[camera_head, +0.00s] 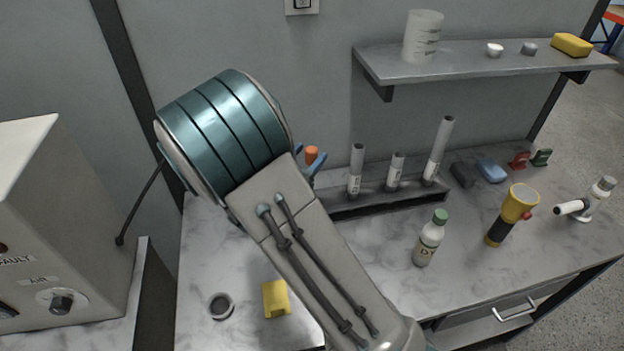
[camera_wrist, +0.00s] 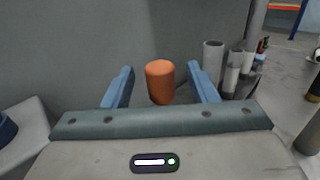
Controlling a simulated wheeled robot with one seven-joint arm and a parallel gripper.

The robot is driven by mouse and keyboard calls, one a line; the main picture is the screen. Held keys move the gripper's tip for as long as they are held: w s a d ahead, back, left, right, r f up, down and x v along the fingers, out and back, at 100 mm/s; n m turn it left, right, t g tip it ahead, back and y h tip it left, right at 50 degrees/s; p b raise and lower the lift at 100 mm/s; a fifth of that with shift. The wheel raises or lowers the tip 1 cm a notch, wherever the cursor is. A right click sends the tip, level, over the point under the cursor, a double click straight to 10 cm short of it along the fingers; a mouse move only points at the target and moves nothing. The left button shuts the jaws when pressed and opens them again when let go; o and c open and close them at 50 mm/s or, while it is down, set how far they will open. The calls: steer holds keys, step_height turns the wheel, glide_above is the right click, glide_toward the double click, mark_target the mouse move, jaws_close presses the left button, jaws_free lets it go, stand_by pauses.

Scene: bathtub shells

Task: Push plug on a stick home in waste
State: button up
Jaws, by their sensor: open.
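An orange rounded cylinder (camera_wrist: 160,82), perhaps the top of the plug on a stick, stands between the two blue fingers of my gripper (camera_wrist: 160,70). The fingers are open, with a gap on each side of it. In the head view the orange top (camera_head: 311,154) shows just past my arm, beside the blue fingers of my gripper (camera_head: 312,164). Its lower part is hidden by my arm and gripper. A grey ring with a dark middle (camera_head: 221,307), possibly the waste, is in the marble counter at the front left. Nothing is seen in it.
A yellow block (camera_head: 276,299) lies right of the ring. A dark rack (camera_head: 385,202) with several grey tubes stands along the wall. A green-capped bottle (camera_head: 429,238) and a yellow flashlight (camera_head: 512,215) stand on the right. A shelf (camera_head: 470,65) overhangs the back. A control box (camera_head: 60,230) is left.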

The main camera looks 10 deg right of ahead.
steer(key=shift+x, duration=1.05)
jaws_close()
steer(key=shift+r, duration=0.15)
